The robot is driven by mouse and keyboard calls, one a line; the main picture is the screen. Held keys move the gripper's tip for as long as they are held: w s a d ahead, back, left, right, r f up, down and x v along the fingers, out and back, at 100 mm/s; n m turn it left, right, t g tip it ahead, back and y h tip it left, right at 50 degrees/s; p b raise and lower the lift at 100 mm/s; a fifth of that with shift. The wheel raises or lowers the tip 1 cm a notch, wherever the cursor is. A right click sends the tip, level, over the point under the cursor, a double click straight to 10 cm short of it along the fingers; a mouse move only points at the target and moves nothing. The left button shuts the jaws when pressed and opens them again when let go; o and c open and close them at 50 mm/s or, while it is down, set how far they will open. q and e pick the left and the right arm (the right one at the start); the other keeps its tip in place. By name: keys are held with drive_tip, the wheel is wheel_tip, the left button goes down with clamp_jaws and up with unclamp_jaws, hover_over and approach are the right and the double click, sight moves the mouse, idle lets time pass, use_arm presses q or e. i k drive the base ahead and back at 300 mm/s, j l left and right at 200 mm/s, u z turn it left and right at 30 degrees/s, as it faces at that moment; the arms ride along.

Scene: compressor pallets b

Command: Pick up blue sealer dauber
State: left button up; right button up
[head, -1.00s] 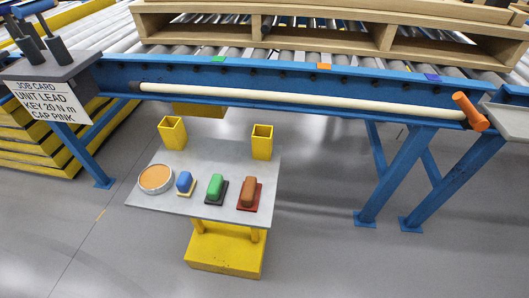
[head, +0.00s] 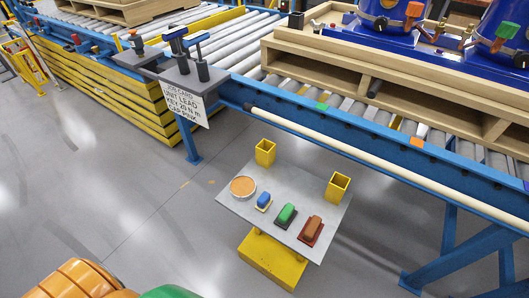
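The blue sealer dauber (head: 263,199) is a small blue block on a pale yellow base. It rests on a grey tray-like stand top (head: 315,187), between a round tin of orange stuff (head: 243,186) on its left and a green dauber (head: 286,213) on its right. A brown dauber (head: 311,229) on a red base lies further right. Neither of my grippers is in the head view, and nothing touches the blue dauber.
Two yellow open holders (head: 265,152) (head: 339,186) stand at the stand's back edge. The blue conveyor rail with a long cream bar (head: 380,165) runs behind. Orange and green shapes at the lower left edge are cut off; I cannot tell what they are.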

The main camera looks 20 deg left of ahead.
sight(264, 201)
drive_tip(key=i+j+u, duration=0.1)
drive_tip(key=u, duration=0.55)
drive_tip(key=z, duration=1.3)
drive_tip(key=u, duration=1.3)
